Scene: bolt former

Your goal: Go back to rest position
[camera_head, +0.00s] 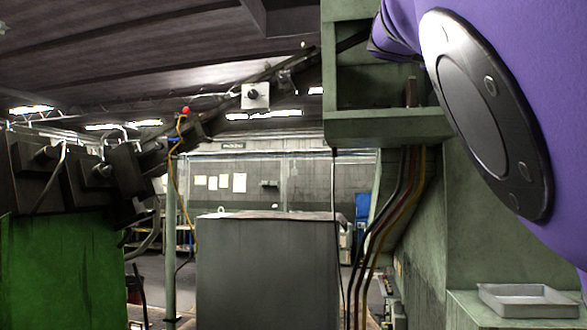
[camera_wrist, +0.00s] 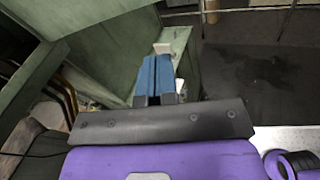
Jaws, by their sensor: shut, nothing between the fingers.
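My gripper (camera_wrist: 155,77) shows in the wrist view, past a dark plate and a purple body. Its blue fingers are together, with nothing seen between them. In the head view my purple arm (camera_head: 400,30) fills the upper right, close to the camera, and the gripper is out of that frame.
A green machine frame (camera_head: 460,230) with a shelf stands at the right, close to my arm. A metal tray (camera_head: 530,309) rests on its low ledge. Cables (camera_head: 395,205) hang beside it. A grey cabinet (camera_head: 265,270) stands mid-view, a green machine (camera_head: 60,270) left. Dark floor (camera_wrist: 255,80) looks open.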

